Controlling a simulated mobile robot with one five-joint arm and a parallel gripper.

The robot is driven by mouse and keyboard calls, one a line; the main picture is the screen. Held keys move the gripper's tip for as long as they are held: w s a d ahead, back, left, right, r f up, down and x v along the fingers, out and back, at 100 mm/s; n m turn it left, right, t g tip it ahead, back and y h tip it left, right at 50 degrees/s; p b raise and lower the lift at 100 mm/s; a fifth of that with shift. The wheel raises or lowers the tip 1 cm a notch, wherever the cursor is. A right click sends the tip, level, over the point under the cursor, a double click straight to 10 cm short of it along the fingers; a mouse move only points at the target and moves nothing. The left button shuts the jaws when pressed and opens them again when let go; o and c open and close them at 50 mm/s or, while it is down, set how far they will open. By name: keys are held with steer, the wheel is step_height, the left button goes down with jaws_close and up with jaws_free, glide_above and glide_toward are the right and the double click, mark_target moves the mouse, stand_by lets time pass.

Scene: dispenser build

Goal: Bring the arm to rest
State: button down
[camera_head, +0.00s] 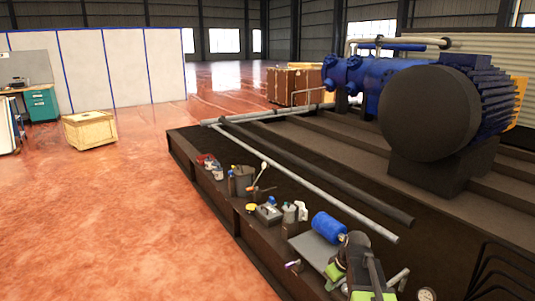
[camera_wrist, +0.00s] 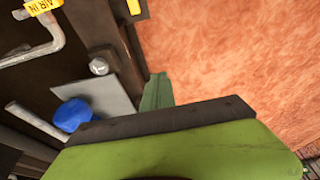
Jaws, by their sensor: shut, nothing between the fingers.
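My arm shows at the lower right of the head view, a bent dark and green shape close to the bench edge. My gripper (camera_wrist: 157,92) shows in the wrist view as a narrow green tip beyond a dark band and a wide green body. It is shut and holds nothing. The tip hangs over the border between the dark bench and the reddish floor, apart from the blue cylinder (camera_wrist: 72,115). In the head view the gripper's fingertips cannot be told apart from the rest of the arm.
A blue cylinder (camera_head: 328,227) lies at a grey plate (camera_head: 312,250) beside my arm. Several tools and cans, including a grey can (camera_head: 243,181), line the bench edge. A long pipe (camera_head: 310,180) lies behind them. The floor (camera_head: 110,220) to the left is open, with a wooden crate (camera_head: 90,130) farther off.

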steer(key=s+a+m+g+h, duration=0.25)
steer(key=s+a+m, duration=0.45)
steer(key=s, duration=0.5)
step_height(320, 180, up, 22)
steer(key=p, duration=2.2)
steer(key=shift+f+n+y+p, duration=0.15)
steer(key=shift+n+y+p, duration=0.15)
steer(key=shift+y+p, duration=0.05)
